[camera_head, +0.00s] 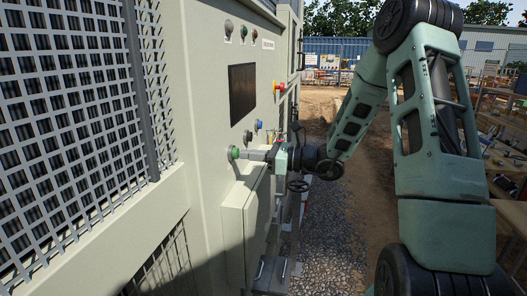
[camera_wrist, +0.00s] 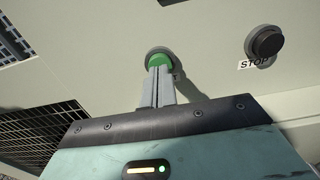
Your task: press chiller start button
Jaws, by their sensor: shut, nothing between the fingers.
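The green start button (camera_head: 234,153) sits on the cream chiller panel (camera_head: 215,110), and it also shows in the wrist view (camera_wrist: 158,58). My gripper (camera_head: 243,154) is shut and empty, pointing left at the panel. In the wrist view its closed fingertips (camera_wrist: 160,70) lie over the lower part of the green button, at or very near its face. I cannot tell whether they touch it or whether the button is pushed in. A dark round button (camera_wrist: 267,42) labelled STOP is to the right.
A blue knob (camera_head: 257,125), a dark button (camera_head: 247,136) and a red emergency knob (camera_head: 279,86) are on the panel. A dark screen (camera_head: 243,92) is above. A cream box (camera_head: 247,215) juts out below my gripper. A metal grille (camera_head: 70,110) is left; gravel (camera_head: 335,235) lies right.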

